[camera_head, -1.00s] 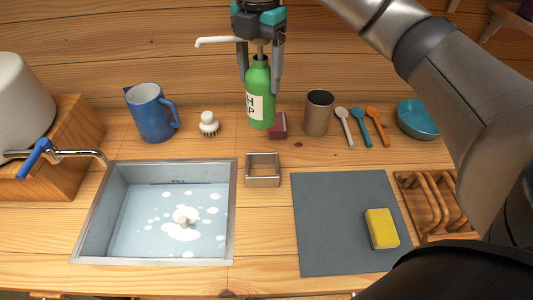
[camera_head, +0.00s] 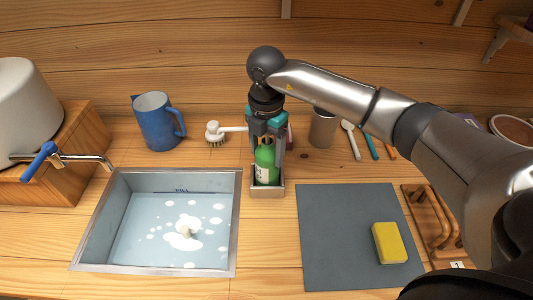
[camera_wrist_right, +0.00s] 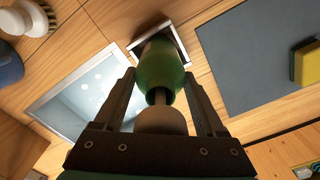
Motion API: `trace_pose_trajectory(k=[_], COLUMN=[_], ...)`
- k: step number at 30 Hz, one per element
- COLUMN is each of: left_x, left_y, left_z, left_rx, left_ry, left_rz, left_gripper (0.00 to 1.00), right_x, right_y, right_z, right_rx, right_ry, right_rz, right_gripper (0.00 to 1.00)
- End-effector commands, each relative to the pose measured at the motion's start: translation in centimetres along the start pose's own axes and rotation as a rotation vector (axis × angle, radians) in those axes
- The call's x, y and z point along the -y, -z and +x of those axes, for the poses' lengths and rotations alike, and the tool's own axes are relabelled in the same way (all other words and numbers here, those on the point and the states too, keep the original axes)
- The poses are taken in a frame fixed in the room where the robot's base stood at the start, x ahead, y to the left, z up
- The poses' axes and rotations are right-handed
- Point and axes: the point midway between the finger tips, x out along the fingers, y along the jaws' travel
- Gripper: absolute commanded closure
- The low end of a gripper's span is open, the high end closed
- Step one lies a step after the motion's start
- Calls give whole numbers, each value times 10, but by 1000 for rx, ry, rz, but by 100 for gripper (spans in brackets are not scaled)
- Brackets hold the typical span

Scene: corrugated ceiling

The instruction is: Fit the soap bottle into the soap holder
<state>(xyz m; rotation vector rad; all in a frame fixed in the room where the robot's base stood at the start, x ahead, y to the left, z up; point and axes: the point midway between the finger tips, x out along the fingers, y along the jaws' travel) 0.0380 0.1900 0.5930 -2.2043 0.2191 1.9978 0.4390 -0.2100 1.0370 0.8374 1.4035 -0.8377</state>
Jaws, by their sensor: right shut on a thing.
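The green soap bottle (camera_head: 265,166) with a pale label stands upright in the head view. My right gripper (camera_head: 266,158) is shut on it from above, with a finger on each side. Its white pump spout points left. The soap holder (camera_head: 267,194), a small square metal frame, stands right of the sink. The bottle's lower end is inside the holder's outline, behind its front wall; I cannot tell if it touches the bottom. In the right wrist view the bottle (camera_wrist_right: 160,68) lies over the holder (camera_wrist_right: 181,43) and hides most of its opening. My left gripper is not in view.
The sink (camera_head: 236,225) is left of the holder, and a grey mat (camera_head: 340,235) with a yellow sponge (camera_head: 389,243) is to the right. A blue mug (camera_head: 155,122), a brush (camera_head: 214,133) and a metal cup (camera_head: 322,130) stand behind.

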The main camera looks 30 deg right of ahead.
Motion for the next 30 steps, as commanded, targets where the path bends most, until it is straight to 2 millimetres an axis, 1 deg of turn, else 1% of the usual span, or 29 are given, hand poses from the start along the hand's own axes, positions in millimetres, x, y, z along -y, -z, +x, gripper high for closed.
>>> trace_pose_trajectory(k=[1,3,10,14,15,21,22,30], left_x=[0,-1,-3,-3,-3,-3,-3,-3], left_y=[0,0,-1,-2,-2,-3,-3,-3], left_z=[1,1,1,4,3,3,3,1], left_rx=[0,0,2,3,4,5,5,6], left_ry=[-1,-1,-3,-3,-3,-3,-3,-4], left_rz=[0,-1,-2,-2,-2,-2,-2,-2], left_gripper=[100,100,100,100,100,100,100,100], right_x=[1,0,0,0,0,0,0,0], right_y=[0,0,0,0,0,0,0,0], right_z=[8,13,13,17,17,16,16,14], right_rx=[-1,1,1,1,1,0,0,0], right_ry=[3,-1,-2,-1,0,0,0,0], right_rz=[1,1,0,0,0,0,0,0], right_gripper=[100,100,100,100,24,1,0,0])
